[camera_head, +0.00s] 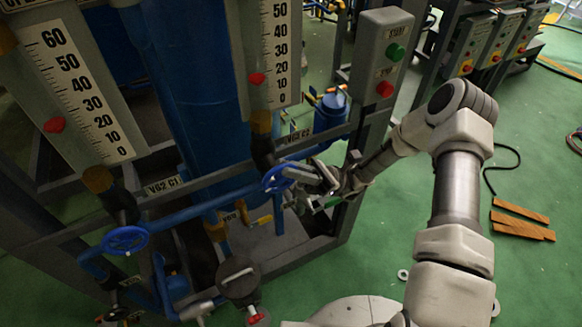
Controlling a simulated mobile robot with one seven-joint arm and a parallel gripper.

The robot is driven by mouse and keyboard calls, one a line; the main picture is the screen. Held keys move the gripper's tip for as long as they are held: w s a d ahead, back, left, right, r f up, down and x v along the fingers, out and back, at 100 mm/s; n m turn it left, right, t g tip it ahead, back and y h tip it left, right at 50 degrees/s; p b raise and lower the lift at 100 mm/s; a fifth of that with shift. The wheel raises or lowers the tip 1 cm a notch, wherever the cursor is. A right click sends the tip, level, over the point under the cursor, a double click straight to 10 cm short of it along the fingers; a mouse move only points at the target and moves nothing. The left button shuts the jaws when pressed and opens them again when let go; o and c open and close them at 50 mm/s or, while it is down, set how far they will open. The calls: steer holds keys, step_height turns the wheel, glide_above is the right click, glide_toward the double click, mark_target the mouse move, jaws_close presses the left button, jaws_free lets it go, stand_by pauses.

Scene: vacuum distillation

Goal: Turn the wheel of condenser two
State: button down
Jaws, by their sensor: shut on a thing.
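The blue handwheel of condenser two (277,180) sits on the pipework below the right-hand scale, near a label (299,136) that seems to end in C2. My gripper (292,184) comes in from the right and is shut on the right part of this wheel's rim. The exact finger contact is small and partly hidden by the gripper itself. A second blue handwheel (126,240), near the label VG2 C1 (163,186), stands lower left, apart from my gripper.
Two scale panels (80,95) with red markers rise at the upper left. A grey button box (382,55) with green and red buttons stands above my forearm. Frame bars and blue pipes crowd the wheel. Green floor (540,285) is open at right, with brown strips (520,215).

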steer(key=shift+r, duration=0.1)
steer(key=c, duration=0.9)
jaws_free()
steer(key=b+v, duration=0.3)
steer(key=v, duration=1.4)
steer(key=shift+w+f+b, duration=0.1)
steer(key=shift+f+b, duration=0.2)
steer(key=shift+b, duration=0.05)
steer(key=shift+d, duration=0.15)
